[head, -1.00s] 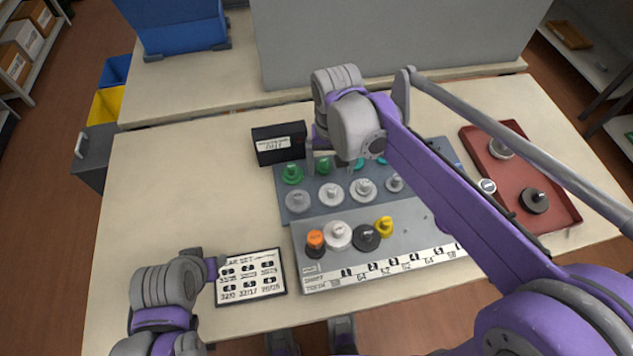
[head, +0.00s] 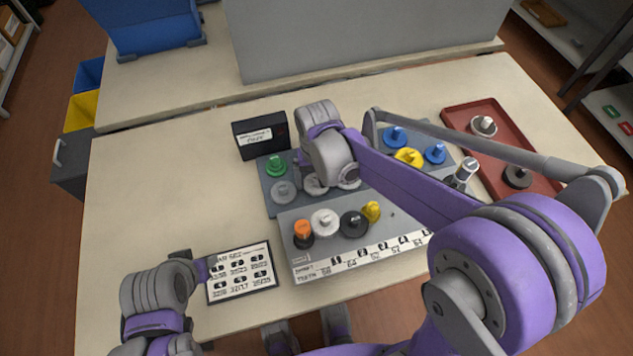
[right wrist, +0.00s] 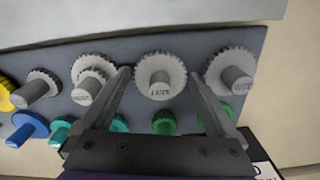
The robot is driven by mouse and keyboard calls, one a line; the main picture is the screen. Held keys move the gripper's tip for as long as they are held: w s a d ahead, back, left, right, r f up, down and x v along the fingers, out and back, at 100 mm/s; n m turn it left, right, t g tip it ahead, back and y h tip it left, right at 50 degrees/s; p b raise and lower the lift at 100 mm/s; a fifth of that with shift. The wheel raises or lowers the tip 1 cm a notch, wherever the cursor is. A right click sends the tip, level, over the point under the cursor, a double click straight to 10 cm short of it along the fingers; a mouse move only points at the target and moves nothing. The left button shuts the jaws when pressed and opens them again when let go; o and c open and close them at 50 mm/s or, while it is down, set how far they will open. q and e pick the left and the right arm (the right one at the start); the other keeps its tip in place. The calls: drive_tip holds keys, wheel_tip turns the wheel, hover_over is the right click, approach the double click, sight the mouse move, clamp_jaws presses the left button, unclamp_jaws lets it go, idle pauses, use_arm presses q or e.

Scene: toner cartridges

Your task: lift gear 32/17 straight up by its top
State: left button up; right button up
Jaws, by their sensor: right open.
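In the right wrist view a light grey toothed gear (right wrist: 160,66) with an upright stem stands on the grey board between my fingers. The lettering on its stem is too blurred to read surely as 32/17. My right gripper (right wrist: 160,78) is open, with one finger to each side of this gear; I cannot tell whether they touch it. In the head view the gear (head: 313,186) is partly covered by my right wrist, and the right fingers are hidden. My left arm's end (head: 203,270) is beside the label card; its jaws cannot be made out.
Grey gears flank it closely on the right (right wrist: 230,70) and left (right wrist: 92,72). Green gears (right wrist: 164,122) stand in the adjoining row. A black box (head: 260,135), a card (head: 240,290) and a red tray (head: 455,115) lie around the board. The table's left side is clear.

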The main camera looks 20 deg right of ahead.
drive_tip(key=c, duration=1.1)
drive_tip(key=shift+r, duration=0.1)
